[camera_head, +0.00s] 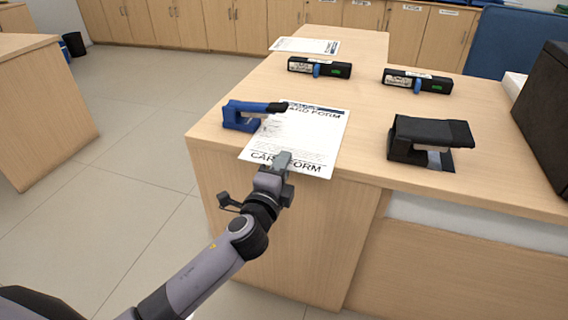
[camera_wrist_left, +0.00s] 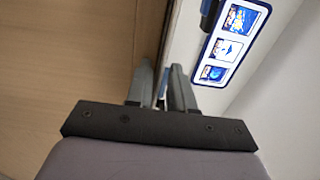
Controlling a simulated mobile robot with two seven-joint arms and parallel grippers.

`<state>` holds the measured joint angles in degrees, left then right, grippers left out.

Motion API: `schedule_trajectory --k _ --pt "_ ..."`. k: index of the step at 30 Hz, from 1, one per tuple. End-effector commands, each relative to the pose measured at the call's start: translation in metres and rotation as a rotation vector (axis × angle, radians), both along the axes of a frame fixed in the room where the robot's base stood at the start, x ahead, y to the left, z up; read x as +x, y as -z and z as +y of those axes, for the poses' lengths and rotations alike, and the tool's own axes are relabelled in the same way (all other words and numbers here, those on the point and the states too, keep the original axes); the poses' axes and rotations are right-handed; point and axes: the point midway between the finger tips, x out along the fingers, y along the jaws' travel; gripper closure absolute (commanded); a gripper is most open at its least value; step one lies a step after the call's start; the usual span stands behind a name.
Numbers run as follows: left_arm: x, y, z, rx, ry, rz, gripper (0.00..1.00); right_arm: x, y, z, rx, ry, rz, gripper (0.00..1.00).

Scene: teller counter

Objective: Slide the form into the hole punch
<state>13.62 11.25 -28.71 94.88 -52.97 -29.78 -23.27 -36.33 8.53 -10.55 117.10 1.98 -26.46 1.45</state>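The white form (camera_head: 303,137) with dark printing lies flat on the counter, its near end at the front edge. A blue punch-like tool with a dark lever (camera_head: 250,115) stands against its left side. I cannot tell whether paper is in its slot. A similar black tool (camera_head: 430,142) stands well to the right. My left gripper (camera_head: 281,161) is at the form's near edge, over its printed heading. In the left wrist view its fingers (camera_wrist_left: 162,82) are close together with a narrow gap. Whether they pinch paper is unclear. My right gripper is not in view.
Two dark label-bearing devices (camera_head: 319,67) (camera_head: 417,81) lie farther back on the counter (camera_head: 370,125). Another paper (camera_head: 304,45) lies at the far end. A large black box (camera_head: 548,115) bounds the right. Bare counter separates the form from the black tool.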

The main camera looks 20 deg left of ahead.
Motion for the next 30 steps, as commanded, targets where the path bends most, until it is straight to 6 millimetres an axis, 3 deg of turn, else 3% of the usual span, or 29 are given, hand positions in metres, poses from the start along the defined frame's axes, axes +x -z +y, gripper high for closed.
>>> schedule_trajectory --k 3,8,14,22,30 --pt "0.000 0.000 0.000 0.000 0.000 0.000 0.78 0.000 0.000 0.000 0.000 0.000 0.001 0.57" --pt "0.000 0.000 0.000 0.000 0.000 0.000 1.00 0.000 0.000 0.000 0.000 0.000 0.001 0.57" --pt "0.000 -0.002 0.000 0.000 0.000 -0.001 1.00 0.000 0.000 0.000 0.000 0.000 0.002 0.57" --pt "0.000 -0.028 0.000 0.000 0.000 -0.001 1.00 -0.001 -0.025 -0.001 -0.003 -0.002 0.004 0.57" --pt "-0.001 -0.025 0.000 0.000 0.000 0.000 1.00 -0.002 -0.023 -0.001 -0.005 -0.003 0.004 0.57"
